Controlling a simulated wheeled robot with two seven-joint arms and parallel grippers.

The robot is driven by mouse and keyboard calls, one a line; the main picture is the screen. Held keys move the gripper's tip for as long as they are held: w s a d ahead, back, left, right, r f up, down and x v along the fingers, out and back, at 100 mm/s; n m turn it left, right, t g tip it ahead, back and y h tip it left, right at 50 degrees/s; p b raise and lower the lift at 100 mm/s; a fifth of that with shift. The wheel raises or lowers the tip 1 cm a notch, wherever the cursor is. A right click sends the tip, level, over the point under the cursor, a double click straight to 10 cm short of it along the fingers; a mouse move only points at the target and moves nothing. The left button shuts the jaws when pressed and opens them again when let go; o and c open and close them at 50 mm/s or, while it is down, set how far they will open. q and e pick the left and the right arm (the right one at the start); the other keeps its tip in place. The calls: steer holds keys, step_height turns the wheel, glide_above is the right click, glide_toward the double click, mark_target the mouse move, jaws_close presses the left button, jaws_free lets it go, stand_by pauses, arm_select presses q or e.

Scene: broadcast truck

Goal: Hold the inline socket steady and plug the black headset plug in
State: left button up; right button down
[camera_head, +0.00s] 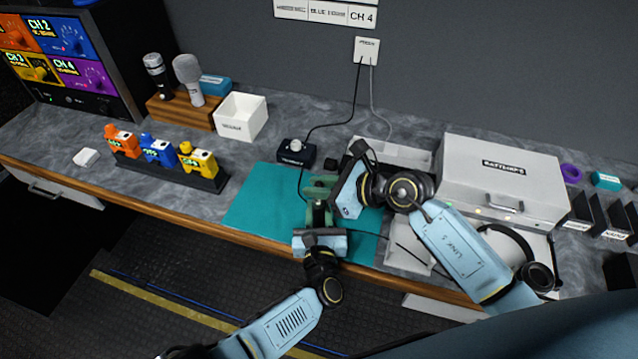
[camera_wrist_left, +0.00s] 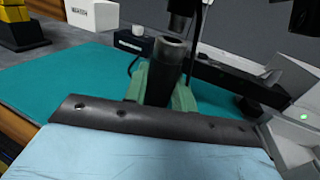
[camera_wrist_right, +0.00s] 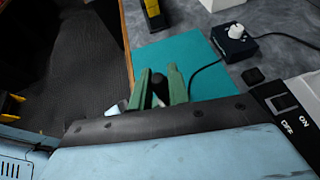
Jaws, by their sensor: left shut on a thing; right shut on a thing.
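My left gripper (camera_head: 318,212) is shut on the inline socket, a dark upright cylinder (camera_wrist_left: 168,68) with its round open end facing up in the left wrist view. Green fingers grip it from both sides. My right gripper (camera_head: 323,187) is shut on the black headset plug (camera_wrist_right: 159,90), seen between its green fingers in the right wrist view. In the left wrist view a dark piece, apparently the plug (camera_wrist_left: 181,18), hangs just above the socket's mouth. It looks apart from the socket, but exact alignment is unclear. In the head view the grippers hide both parts.
Both grippers are over a teal mat (camera_head: 258,205). Behind it stands a black box with a white knob (camera_head: 296,152) and a cable. A large grey case (camera_head: 490,170) and a headset (camera_head: 538,275) are at right. Colored packs (camera_head: 160,150) stand at left. The mat's left part is clear.

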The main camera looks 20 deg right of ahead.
steer(key=shift+f, duration=0.95)
steer(key=c, duration=1.3)
jaws_free()
steer(key=shift+o, duration=0.2)
steer(key=v, duration=1.2)
arm_select(q)
steer(key=o, duration=1.1)
